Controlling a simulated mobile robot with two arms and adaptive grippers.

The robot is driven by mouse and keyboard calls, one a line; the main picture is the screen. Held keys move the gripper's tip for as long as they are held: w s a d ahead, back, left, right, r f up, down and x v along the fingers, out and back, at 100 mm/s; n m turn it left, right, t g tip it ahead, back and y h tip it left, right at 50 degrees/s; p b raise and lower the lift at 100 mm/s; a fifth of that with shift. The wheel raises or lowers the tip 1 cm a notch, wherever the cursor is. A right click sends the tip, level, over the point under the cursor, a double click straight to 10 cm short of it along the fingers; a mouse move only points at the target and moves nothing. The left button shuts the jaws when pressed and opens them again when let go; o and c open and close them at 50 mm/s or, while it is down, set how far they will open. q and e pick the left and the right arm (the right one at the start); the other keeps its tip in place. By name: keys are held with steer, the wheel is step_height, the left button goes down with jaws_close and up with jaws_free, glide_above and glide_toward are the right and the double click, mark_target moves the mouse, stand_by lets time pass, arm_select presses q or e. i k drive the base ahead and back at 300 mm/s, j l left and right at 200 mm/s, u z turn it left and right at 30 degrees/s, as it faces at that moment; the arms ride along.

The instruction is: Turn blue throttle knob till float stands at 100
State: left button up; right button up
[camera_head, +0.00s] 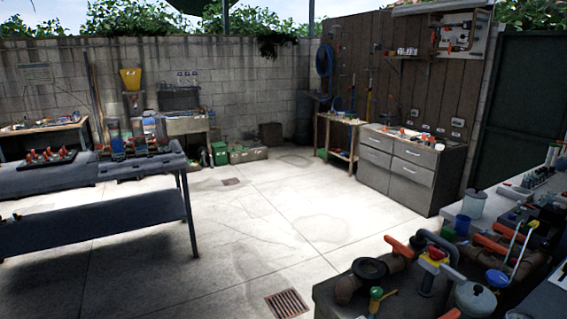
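A small round blue knob (497,279) sits among pipes and valves on the bench at the lower right. It is small, and I cannot tell for sure that it is the throttle knob. I cannot make out a float, a scale or the mark 100 in this view. Neither of my grippers is in view.
A dark table (60,183) stands at left. A grey cabinet (400,185) stands against the back wall. The concrete floor (270,225) between them is clear, with a drain grate (287,303).

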mark_target(496, 278)
steer(key=z, duration=1.4)
